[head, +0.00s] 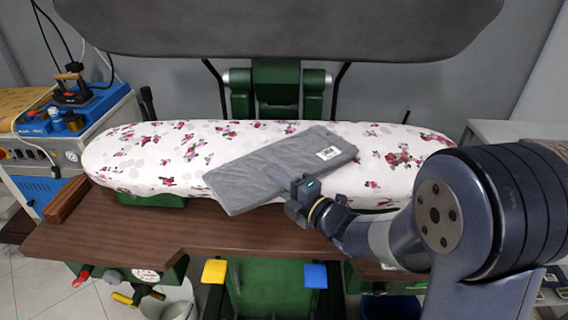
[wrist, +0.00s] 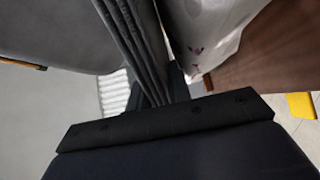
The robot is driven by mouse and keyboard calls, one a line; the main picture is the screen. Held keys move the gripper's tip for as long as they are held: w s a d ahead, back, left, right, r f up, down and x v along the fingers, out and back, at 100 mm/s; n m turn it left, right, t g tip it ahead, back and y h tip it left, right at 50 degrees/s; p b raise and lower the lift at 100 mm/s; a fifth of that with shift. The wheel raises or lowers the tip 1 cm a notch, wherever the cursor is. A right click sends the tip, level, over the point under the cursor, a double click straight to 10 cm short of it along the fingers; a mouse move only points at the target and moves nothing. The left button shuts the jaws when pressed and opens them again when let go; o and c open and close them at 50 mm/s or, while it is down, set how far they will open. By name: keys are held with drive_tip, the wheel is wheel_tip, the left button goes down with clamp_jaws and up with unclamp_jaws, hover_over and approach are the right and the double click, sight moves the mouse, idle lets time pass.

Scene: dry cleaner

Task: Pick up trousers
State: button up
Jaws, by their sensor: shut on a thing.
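The trousers (head: 275,168) are grey, folded flat into a long shape with a small white label. In the head view they lie across the floral padded pressing board (head: 150,160), their left end hanging over its front edge. My gripper (head: 300,194) is at the front edge of the trousers, near their middle, and is shut on them. In the wrist view the grey folds of the trousers (wrist: 135,50) run down to my gripper, whose dark body fills the bottom.
A dark padded press head (head: 280,25) hangs above the board. A brown wooden shelf (head: 150,235) runs along the front, with a yellow pedal (head: 214,271) and a blue pedal (head: 316,275) below. A blue machine with an iron (head: 72,92) stands at left.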

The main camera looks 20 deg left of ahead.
clamp_jaws()
drive_tip(key=shift+r, duration=0.25)
wheel_tip(320, 180, up, 14)
drive_tip(key=p, duration=0.5)
drive_tip(key=shift+w+d, duration=0.1)
